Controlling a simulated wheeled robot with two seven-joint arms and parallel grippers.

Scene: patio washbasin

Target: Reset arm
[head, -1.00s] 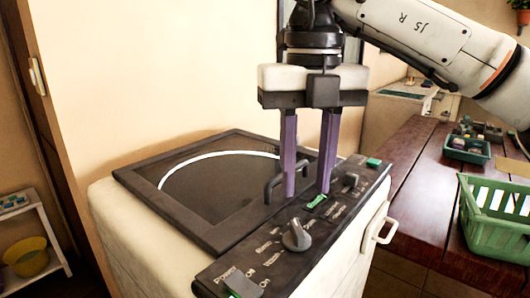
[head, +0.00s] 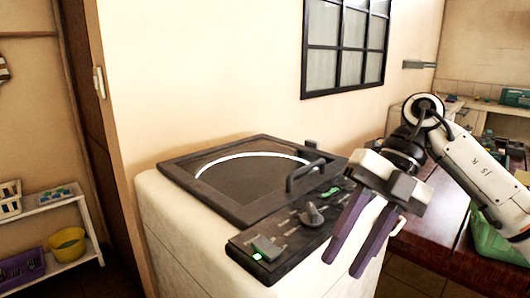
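My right gripper (head: 352,258) hangs in front of the right end of the washing machine's control panel, its two purple fingers spread apart with nothing between them. It is tilted, with the fingers pointing down and left. My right arm comes in from the right edge. The top-loading washing machine (head: 185,225) stands against the wall. Its dark lid (head: 240,205) is down, with a handle (head: 305,174) at its right side. The panel carries a grey knob (head: 311,215) and green-marked switches. My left gripper is out of view.
A brown wooden table (head: 430,238) stands right of the machine, with a green basket (head: 490,240) partly hidden behind my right arm. A white shelf (head: 60,203) at the left holds a yellow bucket (head: 67,244). A barred window (head: 345,45) is above.

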